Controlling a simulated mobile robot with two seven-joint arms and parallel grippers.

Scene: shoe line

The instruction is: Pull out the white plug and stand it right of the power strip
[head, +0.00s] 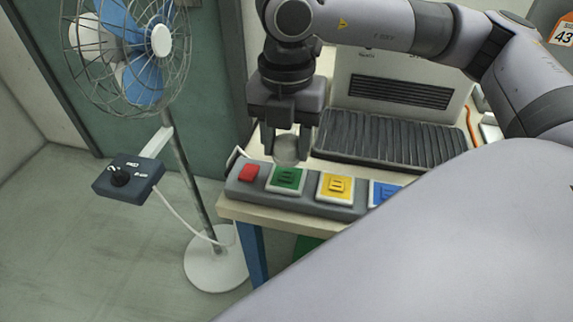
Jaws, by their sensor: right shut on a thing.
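The grey power strip (232,194) lies along the front edge of the table. It has a red switch (249,172) and green (287,179), yellow (337,187) and blue (384,194) sockets. My right gripper (287,149) points down at the strip's back edge, behind the green socket. The green socket's face shows uncovered, and I cannot tell whether the plug touches the strip. My left gripper is not in view.
A grey machine with a ribbed dark ramp (394,139) stands behind the strip. A fan (160,41) with a control box (129,177) stands left of the table (268,212). My own arm hides the table's right front.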

